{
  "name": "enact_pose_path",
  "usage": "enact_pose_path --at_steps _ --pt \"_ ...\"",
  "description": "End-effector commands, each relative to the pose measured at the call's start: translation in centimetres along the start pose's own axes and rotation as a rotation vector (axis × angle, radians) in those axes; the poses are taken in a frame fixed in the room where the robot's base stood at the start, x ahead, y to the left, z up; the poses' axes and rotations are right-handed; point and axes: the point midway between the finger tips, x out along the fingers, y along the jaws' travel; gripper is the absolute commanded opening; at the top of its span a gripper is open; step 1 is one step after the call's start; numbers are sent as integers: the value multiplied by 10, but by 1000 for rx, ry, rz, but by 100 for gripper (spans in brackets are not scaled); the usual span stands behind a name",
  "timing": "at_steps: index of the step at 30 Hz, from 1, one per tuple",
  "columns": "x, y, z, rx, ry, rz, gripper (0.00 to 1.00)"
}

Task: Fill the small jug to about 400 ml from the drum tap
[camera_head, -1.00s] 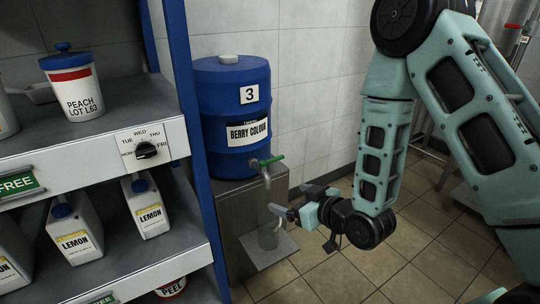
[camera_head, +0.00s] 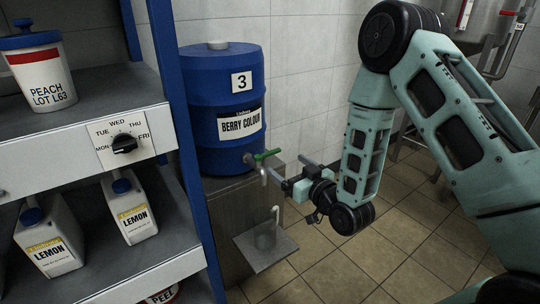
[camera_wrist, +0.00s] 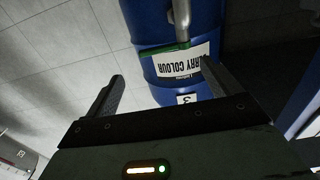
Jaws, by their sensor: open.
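The small clear jug (camera_head: 265,240) stands upright on a metal ledge (camera_head: 258,258) below the tap, its pale handle at the upper right. Its fill level is too small to read. The drum tap (camera_head: 263,172) has a green lever (camera_head: 267,154) pointing right and a metal spout pointing down; no stream of liquid is visible. My gripper (camera_head: 282,184) is open and empty, just right of the spout and above the jug. In the wrist view, the green lever (camera_wrist: 172,51) and tap body (camera_wrist: 181,14) show upside down beyond my open fingers (camera_wrist: 162,88).
The blue drum (camera_head: 225,75), labelled Berry Colour and 3, stands on a metal stand (camera_head: 235,200). Left is a shelf unit with a blue post (camera_head: 185,150), a peach tub (camera_head: 40,75), lemon bottles (camera_head: 132,208) and a day dial (camera_head: 124,143). Open tiled floor lies right.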

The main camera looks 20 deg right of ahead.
Motion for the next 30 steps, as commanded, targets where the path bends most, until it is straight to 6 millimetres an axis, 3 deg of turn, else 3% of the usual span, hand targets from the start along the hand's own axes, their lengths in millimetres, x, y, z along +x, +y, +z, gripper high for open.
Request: enact_pose_path --at_steps 6,12,18,27,30 --pt "47 0 0 -1 4 0 89" --pt "79 0 0 1 2 -1 89" --pt "94 0 0 1 0 0 89" --pt "96 0 0 1 -1 0 89" --pt "95 0 0 1 -1 0 64"
